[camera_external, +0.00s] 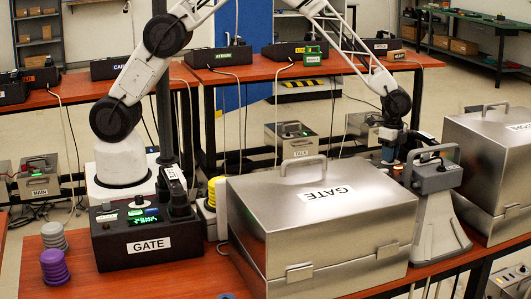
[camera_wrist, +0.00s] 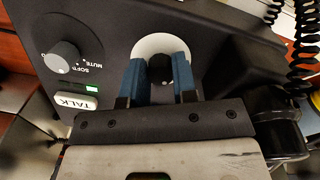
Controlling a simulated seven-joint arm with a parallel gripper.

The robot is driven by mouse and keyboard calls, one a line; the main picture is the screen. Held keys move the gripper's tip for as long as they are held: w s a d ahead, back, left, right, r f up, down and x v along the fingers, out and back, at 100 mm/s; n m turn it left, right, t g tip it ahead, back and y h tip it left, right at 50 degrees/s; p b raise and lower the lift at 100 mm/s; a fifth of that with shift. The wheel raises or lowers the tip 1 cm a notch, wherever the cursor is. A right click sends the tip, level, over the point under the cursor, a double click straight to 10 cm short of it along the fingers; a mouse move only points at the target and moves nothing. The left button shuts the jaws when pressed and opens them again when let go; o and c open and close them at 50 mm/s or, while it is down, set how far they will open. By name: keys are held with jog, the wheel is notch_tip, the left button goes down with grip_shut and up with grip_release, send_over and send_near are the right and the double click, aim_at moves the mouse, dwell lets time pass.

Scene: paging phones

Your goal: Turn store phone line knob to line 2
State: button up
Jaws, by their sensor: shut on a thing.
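In the wrist view, a dark phone unit (camera_wrist: 115,50) carries a black knob (camera_wrist: 160,70) on a white round dial (camera_wrist: 178,46). My gripper (camera_wrist: 160,75) has its two blue fingers shut on this knob, one on each side. The knob's pointer and any line numbers cannot be read. No name label for this phone shows in the wrist view. In the external view, my gripper (camera_external: 389,153) is low behind the silver GATE case (camera_external: 325,222), which hides the phone there. I cannot confirm that it is the store phone.
In the wrist view, a SOFT/MUTE knob (camera_wrist: 62,56), a lit green display (camera_wrist: 92,88) and a TALK button (camera_wrist: 76,102) sit left; a coiled cord (camera_wrist: 300,45) hangs right. Externally, a GATE phone (camera_external: 150,245) and a grey stand (camera_external: 432,215) flank the case.

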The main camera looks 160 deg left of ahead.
jog(key=shift+m, duration=0.3)
jog(key=m, duration=0.3)
jog(key=shift+y, duration=0.3)
jog(key=shift+m+y, duration=0.3)
jog(key=shift+m, duration=1.8)
jog(key=shift+a, duration=0.1)
jog(key=o, duration=0.9)
jog(key=shift+r, duration=0.1)
jog(key=shift+s+d+r, duration=0.1)
jog(key=shift+d+r, duration=0.05)
jog(key=shift+r, duration=1.75)
jog(key=shift+s+d+r, duration=0.1)
jog(key=shift+d+r, duration=0.05)
jog(key=shift+r, duration=1.75)
